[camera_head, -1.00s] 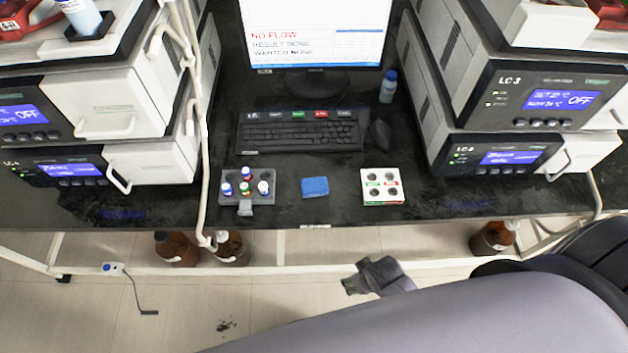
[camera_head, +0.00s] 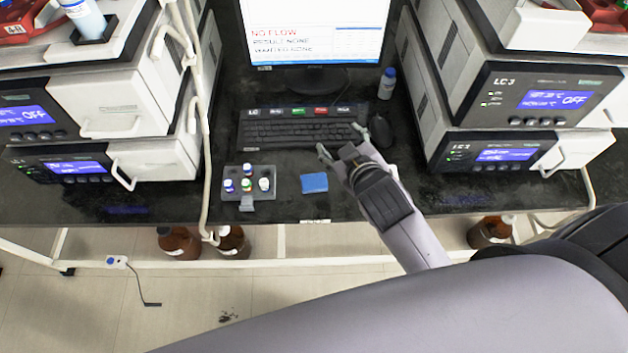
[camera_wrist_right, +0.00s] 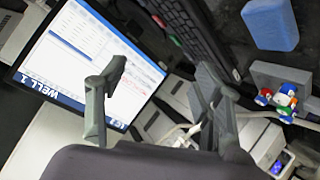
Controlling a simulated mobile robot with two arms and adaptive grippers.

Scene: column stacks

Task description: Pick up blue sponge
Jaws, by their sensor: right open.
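The blue sponge (camera_head: 315,183) lies flat on the black bench in front of the keyboard. It also shows at the top right of the right wrist view (camera_wrist_right: 270,24). My right gripper (camera_head: 340,138) is open and empty, over the bench just to the right of the sponge and near the keyboard's right end. In the right wrist view its two fingers (camera_wrist_right: 160,90) stand apart with nothing between them. The sponge is outside the fingers. My left gripper is not in view.
A grey vial rack (camera_head: 262,195) with several capped vials stands left of the sponge. The keyboard (camera_head: 290,132) and monitor (camera_head: 318,35) are behind it. A small bottle (camera_head: 387,84) stands at the back right. Instrument stacks (camera_head: 110,140) flank the bench. A white cable hangs at left.

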